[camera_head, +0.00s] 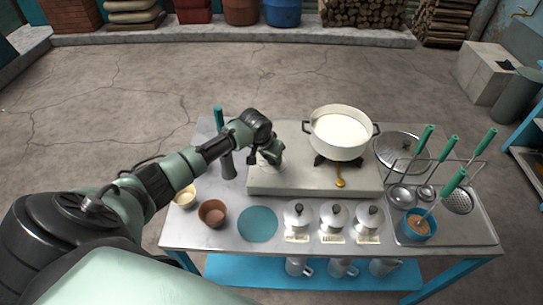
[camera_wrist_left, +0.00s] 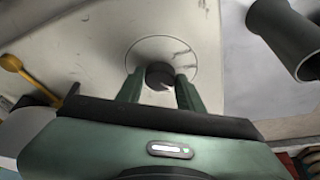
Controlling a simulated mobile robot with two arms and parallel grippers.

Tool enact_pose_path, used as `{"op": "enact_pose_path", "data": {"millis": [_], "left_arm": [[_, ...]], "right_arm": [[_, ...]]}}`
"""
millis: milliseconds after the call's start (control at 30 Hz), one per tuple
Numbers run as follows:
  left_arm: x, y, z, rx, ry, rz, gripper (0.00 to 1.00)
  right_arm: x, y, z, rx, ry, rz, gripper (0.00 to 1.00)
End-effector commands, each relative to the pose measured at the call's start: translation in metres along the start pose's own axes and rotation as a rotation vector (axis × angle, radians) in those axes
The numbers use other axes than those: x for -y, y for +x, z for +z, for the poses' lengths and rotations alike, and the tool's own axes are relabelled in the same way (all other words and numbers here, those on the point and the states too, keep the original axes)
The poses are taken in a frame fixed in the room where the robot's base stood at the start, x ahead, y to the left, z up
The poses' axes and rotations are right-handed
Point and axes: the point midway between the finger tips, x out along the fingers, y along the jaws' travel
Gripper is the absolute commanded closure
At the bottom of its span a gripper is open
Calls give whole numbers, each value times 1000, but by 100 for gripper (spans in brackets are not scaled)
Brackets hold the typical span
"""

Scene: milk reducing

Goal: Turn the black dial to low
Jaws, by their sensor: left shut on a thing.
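The black dial (camera_wrist_left: 160,75) sits at the middle of a pale round plate on the stove top, in the left wrist view. The two green fingers of my left gripper (camera_wrist_left: 160,92) are on either side of it and shut on it. In the head view my left gripper (camera_head: 264,162) is over the left part of the cream stove (camera_head: 300,181) and hides the dial. The dial's setting cannot be read. A white pot of milk (camera_head: 340,132) stands on the burner to the right. My right gripper is not in view.
A dark grey cylinder (camera_wrist_left: 287,38) stands close beside the stove; it also shows in the head view (camera_head: 228,165). A brass-coloured piece (camera_head: 340,183) is at the stove's front. Several lidded metal pots (camera_head: 333,216) and a utensil rack (camera_head: 448,180) are nearby.

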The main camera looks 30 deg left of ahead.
Motion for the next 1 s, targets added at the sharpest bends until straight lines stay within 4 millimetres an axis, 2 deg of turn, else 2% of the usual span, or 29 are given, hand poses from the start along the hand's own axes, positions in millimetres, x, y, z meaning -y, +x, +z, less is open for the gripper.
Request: {"op": "enact_pose_path", "data": {"millis": [67, 100, 167, 567, 1000], "left_arm": [[0, -1, -2, -5, 1, 0, 100], [0, -1, -2, -4, 1, 0, 57], [0, -1, -2, -4, 1, 0, 41], [1, -6, -1, -3, 2, 0, 41], [0, -70, -1, -5, 3, 0, 41]], "right_arm": [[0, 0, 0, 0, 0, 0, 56], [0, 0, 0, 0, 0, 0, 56], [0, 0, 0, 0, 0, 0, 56], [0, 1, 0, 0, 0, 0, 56], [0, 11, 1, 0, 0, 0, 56]]}}
